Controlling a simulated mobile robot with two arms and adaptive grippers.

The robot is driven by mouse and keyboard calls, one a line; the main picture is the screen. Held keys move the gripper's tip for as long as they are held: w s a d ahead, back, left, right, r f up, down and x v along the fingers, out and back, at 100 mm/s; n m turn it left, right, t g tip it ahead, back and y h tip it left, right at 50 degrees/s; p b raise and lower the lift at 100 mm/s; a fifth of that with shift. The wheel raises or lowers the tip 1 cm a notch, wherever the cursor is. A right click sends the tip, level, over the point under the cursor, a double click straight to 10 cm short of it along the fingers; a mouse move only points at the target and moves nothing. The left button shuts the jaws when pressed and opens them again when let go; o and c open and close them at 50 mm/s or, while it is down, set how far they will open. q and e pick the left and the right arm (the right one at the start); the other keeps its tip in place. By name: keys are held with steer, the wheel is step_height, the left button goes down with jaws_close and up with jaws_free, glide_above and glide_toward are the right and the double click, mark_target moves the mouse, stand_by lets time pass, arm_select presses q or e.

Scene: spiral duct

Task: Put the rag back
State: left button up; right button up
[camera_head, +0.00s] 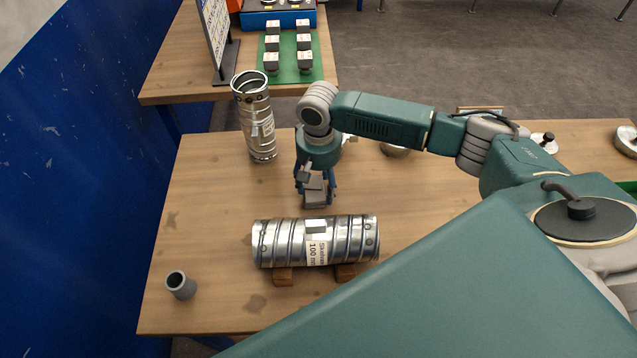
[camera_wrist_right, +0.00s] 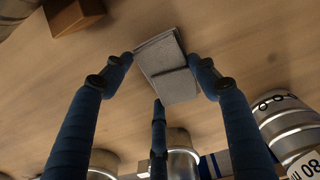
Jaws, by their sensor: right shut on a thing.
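The rag (camera_wrist_right: 168,68) is a grey folded cloth between the fingers of my right gripper (camera_wrist_right: 165,72) in the right wrist view. The gripper is shut on it. In the head view my right gripper (camera_head: 315,186) points down over the wooden table, just behind the lying duct, and the rag (camera_head: 315,199) shows at its fingertips. I cannot tell whether the rag touches the table. My left gripper is not in view.
A silver spiral duct (camera_head: 290,243) marked 100 mm lies on two wooden blocks (camera_head: 283,276). Another duct (camera_head: 257,118) stands upright behind left. A small grey cup (camera_head: 181,285) stands at the front left. A green mat (camera_head: 314,62) is on the rear table.

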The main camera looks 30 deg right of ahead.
mark_target(318, 188)
steer(key=shift+f, duration=0.25)
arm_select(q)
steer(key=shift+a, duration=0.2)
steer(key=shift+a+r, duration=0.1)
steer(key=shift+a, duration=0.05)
arm_select(e)
steer(key=shift+f, duration=0.1)
steer(key=o, duration=1.1)
arm_select(q)
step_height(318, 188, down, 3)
steer(key=b, duration=0.3)
arm_select(e)
step_height(318, 188, up, 12)
steer(key=shift+r, duration=0.15)
